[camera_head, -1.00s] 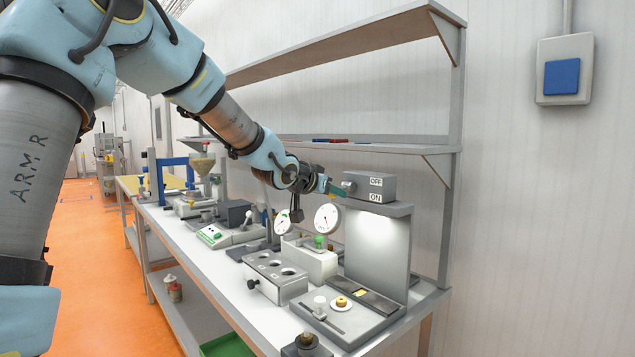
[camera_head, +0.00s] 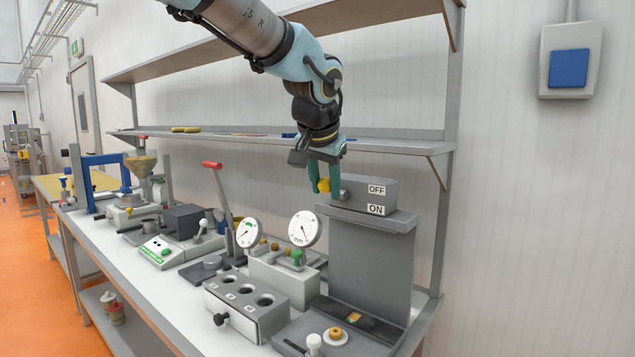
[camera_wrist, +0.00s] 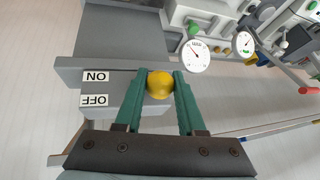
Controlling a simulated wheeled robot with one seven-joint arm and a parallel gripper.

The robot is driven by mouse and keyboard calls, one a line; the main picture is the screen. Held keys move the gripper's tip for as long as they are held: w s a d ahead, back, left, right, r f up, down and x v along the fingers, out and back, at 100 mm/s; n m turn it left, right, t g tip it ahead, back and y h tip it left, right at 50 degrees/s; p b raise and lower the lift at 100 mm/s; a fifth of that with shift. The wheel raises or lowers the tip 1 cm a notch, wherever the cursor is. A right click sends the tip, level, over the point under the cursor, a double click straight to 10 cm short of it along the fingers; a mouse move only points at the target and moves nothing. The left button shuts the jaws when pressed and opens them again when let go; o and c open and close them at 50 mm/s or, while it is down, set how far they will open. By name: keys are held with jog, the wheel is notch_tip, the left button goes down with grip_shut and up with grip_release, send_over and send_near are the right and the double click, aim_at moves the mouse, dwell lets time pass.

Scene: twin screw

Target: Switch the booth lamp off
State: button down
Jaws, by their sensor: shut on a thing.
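The booth (camera_head: 370,262) is a grey stand with an upright panel and a top ledge. On the ledge sits a grey switch box (camera_head: 362,190) marked OFF above ON; both labels also show in the wrist view. A yellow ball-shaped knob (camera_head: 324,185) is at the box's left end, and shows in the wrist view (camera_wrist: 159,85). My gripper (camera_head: 323,187) comes down from above, its green fingers shut on this knob, one on each side. The panel under the ledge is evenly grey, with no bright glow. The lever behind the knob is mostly hidden.
A shelf (camera_head: 270,138) runs behind my gripper, close to it. Dial gauges (camera_head: 304,229), a block with holes (camera_head: 245,305) and a red-handled lever (camera_head: 222,200) stand left on the bench. A blue wall switch (camera_head: 568,68) is far right.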

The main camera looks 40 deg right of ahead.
dwell(0.4)
jog(key=c, duration=0.5)
grip_release()
jog(key=b+v, duration=0.2)
jog(key=v, duration=0.8)
jog(key=shift+s+r+b, duration=0.15)
jog(key=shift+r+b, duration=0.25)
